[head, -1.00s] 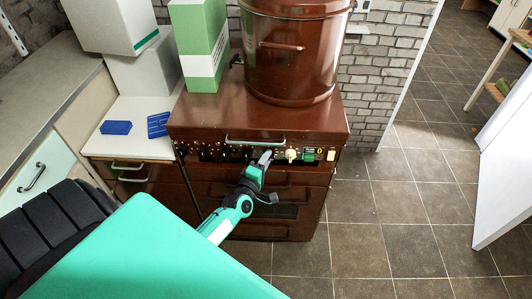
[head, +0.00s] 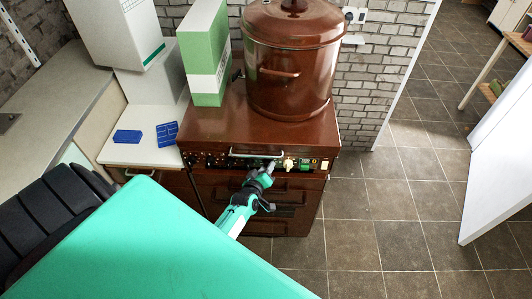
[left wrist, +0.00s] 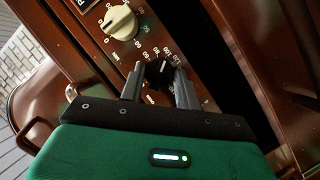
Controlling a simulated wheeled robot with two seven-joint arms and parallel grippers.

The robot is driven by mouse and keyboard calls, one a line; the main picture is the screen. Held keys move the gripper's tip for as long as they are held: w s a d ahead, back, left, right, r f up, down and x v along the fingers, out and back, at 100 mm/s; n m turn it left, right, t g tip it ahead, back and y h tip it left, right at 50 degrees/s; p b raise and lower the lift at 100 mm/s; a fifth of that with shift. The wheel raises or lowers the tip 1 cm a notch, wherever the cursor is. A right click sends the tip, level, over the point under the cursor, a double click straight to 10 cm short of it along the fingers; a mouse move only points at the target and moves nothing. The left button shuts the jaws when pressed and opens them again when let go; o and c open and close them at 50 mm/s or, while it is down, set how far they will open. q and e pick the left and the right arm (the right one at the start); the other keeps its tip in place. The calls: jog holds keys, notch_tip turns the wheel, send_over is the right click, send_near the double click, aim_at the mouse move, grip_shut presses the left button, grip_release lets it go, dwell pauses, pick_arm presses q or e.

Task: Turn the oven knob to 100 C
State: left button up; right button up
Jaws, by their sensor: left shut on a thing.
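The brown oven (head: 260,120) has a dark control panel along its front top edge. In the left wrist view a black knob (left wrist: 158,72) sits within a ring of white numbers. My left gripper (left wrist: 157,82) has one finger on each side of this knob and is shut on it. A pale line on the knob points up the picture; the number it meets is too small to read surely. In the head view my left gripper (head: 266,172) is at the panel and hides the black knob. A cream knob (left wrist: 119,22) is beside it; it also shows in the head view (head: 288,164). My right gripper is out of view.
A large brown pot (head: 290,65) and a green-and-white box (head: 205,55) stand on the oven. A metal handle bar (head: 255,155) runs along its front. Blue items (head: 167,134) lie on the white counter at left. The tiled floor (head: 390,215) at right is clear.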

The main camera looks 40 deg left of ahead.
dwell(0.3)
pick_arm(q)
jog(key=o, duration=1)
jog(key=shift+s, duration=0.1)
jog(key=b+v, duration=0.2)
jog(key=v, duration=1.1)
jog(key=shift+s+d+r, duration=0.15)
jog(key=shift+s, duration=0.1)
